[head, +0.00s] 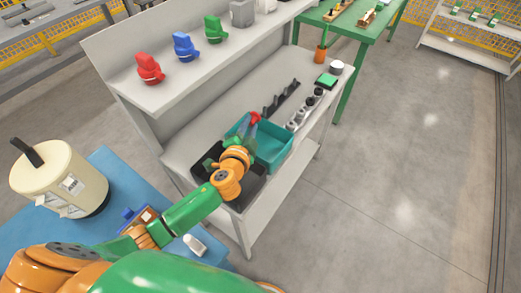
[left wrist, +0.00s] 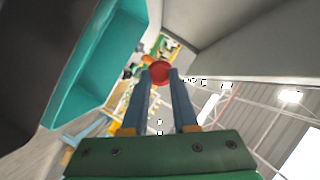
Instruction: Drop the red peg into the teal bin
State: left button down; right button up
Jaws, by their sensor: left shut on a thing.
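The red peg (head: 254,117) is held at the tip of my left gripper (head: 249,126) in the head view, over the back left part of the teal bin. In the left wrist view, the red peg (left wrist: 160,72) sits between the two blue-grey fingers of my left gripper (left wrist: 160,80), which are shut on it. The teal bin's wall (left wrist: 92,75) fills the left of the left wrist view. My right gripper is not in view.
A black bin (head: 205,161) stands left of the teal bin, partly behind my arm. Several small parts (head: 298,118) and a dark rack (head: 281,97) lie to the right. Red (head: 149,69), blue (head: 185,46) and green (head: 215,29) parts stand on the upper shelf.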

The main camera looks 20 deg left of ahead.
pick_arm(q)
jog(key=shift+w+f, duration=0.15)
jog(key=shift+f, duration=0.25)
jog(key=shift+r, duration=0.1)
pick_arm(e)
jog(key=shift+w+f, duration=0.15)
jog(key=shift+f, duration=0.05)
pick_arm(q)
jog(key=c, duration=0.6)
grip_release()
jog(key=shift+s+r, duration=0.15)
jog(key=shift+s, duration=0.05)
jog(key=v, duration=0.7)
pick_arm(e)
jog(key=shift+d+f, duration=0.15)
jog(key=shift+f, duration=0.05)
